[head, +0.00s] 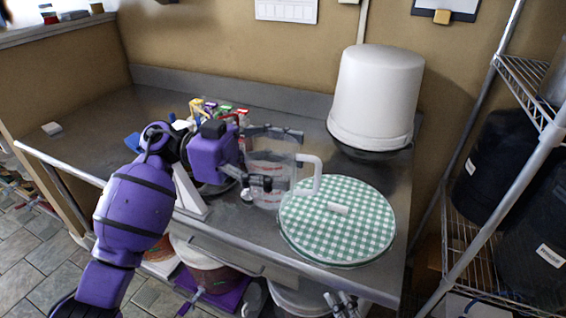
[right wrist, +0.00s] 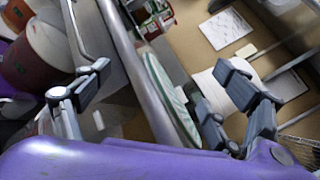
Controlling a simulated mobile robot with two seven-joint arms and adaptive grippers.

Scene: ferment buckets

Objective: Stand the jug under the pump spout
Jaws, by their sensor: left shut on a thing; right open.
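A clear jug (head: 262,160) with a white handle (head: 314,172) is at the middle of the steel bench, at the left edge of a green checked round cover. My left gripper (head: 280,158) is shut on the jug, one finger on the far side and one on the near side. The jug looks upright; I cannot tell whether its base touches the bench. I cannot make out the pump spout. My right gripper (right wrist: 160,76) is open and empty in the right wrist view. In the head view it (head: 342,304) shows low, in front of the bench edge.
The green checked cover (head: 355,236) lies at the bench's front right; a white upturned bucket (head: 377,95) stands behind it. Small colourful items (head: 215,108) sit behind my left gripper. Buckets (head: 205,272) stand below the bench. A wire shelf (head: 530,75) is at the right. The bench's left is mostly clear.

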